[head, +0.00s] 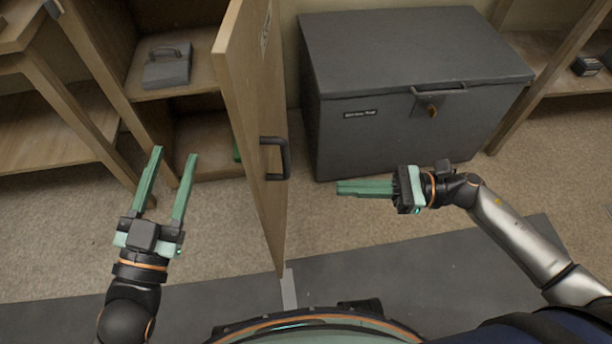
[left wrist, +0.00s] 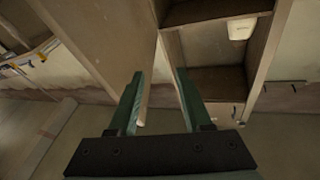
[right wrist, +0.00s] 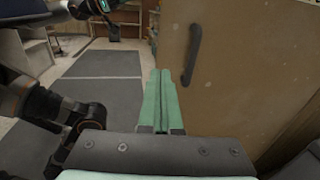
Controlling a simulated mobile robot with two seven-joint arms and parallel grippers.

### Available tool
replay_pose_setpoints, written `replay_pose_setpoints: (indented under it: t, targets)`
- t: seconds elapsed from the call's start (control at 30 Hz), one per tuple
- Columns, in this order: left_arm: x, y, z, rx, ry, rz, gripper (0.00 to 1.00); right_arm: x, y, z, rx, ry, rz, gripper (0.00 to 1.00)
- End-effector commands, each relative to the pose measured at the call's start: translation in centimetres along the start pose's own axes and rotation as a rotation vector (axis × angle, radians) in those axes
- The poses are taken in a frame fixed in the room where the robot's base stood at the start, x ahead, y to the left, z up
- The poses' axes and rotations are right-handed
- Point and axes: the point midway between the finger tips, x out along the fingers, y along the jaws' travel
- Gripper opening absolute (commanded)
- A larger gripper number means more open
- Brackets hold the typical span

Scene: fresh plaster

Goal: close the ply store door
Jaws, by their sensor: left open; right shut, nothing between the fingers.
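The ply store door (head: 250,110) stands wide open, swung out toward me from the wooden cabinet (head: 112,60), with a dark pull handle (head: 276,158) on its right-hand face. In the right wrist view the door (right wrist: 235,85) fills the right side, and its handle (right wrist: 193,52) shows upright. My left gripper (head: 174,168) is open and empty, left of the door and before the cabinet opening. It also shows open in the left wrist view (left wrist: 158,95). My right gripper (head: 340,187) is shut and empty, right of the door and apart from the handle.
A grey case (head: 168,70) lies on the cabinet's shelf. A dark grey chest (head: 410,120) with a latch stands right of the door, behind my right gripper. Wooden shelving (head: 565,60) is at the far right. A grey mat (head: 400,270) covers the floor nearest me.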

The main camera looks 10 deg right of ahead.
Motion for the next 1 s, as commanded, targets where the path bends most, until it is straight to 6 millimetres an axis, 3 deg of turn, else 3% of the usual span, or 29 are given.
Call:
replay_pose_setpoints:
  t: [0.6,0.8,1.0]
  targets:
    - [-0.4,0.3,2.8,-0.031,-0.111,0.0,0.5,11.7,0.0,0.2,0.003,-0.007,0.0,0.0]
    - [-0.4,0.3,3.1,-0.035,-0.126,0.001,0.5,13.2,0.0,0.1,0.005,-0.005,-0.002,0.0]
    - [-0.5,0.3,3.2,-0.036,-0.13,0.001,0.5,13.4,0.0,0.1,0.006,-0.004,-0.002,0.0]
